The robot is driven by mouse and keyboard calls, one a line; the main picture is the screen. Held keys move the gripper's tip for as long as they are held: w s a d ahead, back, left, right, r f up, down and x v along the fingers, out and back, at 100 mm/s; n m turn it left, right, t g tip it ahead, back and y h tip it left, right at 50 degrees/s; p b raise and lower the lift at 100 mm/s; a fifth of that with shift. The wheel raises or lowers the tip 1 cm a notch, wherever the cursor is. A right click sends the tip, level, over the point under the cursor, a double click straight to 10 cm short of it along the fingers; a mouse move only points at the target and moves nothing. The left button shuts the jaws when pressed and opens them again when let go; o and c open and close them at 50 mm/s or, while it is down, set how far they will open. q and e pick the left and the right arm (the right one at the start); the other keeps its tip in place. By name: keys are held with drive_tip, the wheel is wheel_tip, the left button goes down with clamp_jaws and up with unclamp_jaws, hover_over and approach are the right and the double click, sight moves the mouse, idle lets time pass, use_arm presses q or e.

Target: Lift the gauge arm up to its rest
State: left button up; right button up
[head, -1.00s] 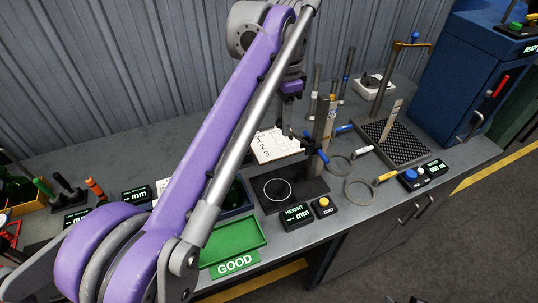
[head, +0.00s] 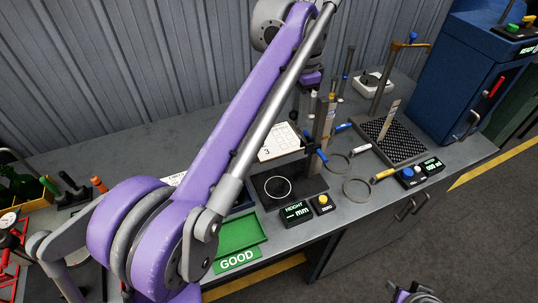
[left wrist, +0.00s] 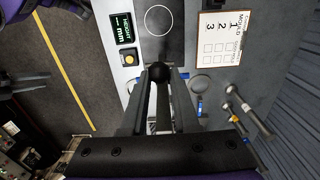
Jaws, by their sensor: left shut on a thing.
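The height gauge stands on the bench, with a dark base (head: 312,187) marked by a white circle and an upright column (head: 326,125). My left gripper (left wrist: 162,82) is shut on the gauge arm's round black knob (left wrist: 158,72), one finger on each side of it. In the head view my left gripper (head: 309,108) is beside the column, above the base, small and partly hidden by my own purple arm. The gauge arm itself is hard to make out. A HEIGHT display (head: 296,213) in front of the base shows dashes and mm.
A yellow button (head: 323,202) sits beside the display. A green GOOD tray (head: 240,233) is at the front edge. A white mould card (head: 281,143) lies behind the gauge. Ring gauges (head: 357,188) and a dark perforated tray (head: 397,143) are to the right.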

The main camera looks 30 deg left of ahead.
use_arm(q)
drive_tip(key=shift+w+d+r, duration=0.2)
drive_tip(key=shift+w+d, duration=0.25)
drive_tip(key=shift+w, duration=0.05)
drive_tip(key=shift+w+d+p, duration=0.2)
drive_tip(key=shift+w+p, duration=0.05)
drive_tip(key=shift+p, duration=0.05)
clamp_jaws()
drive_tip(key=shift+w+d+p, duration=0.45)
drive_tip(key=shift+w+d, duration=0.4)
drive_tip(key=shift+w, duration=0.15)
use_arm(e)
drive_tip(key=r, duration=0.1)
drive_tip(key=w+r, duration=0.1)
drive_tip(key=shift+w+r, duration=0.15)
drive_tip(key=shift+r, duration=0.15)
use_arm(q)
drive_tip(key=o, duration=0.7)
unclamp_jaws()
drive_tip(key=shift+w+f, duration=0.1)
drive_tip(key=o, duration=0.8)
drive_tip(key=shift+d, duration=0.25)
drive_tip(key=shift+c, duration=0.2)
drive_tip(key=shift+a, duration=0.1)
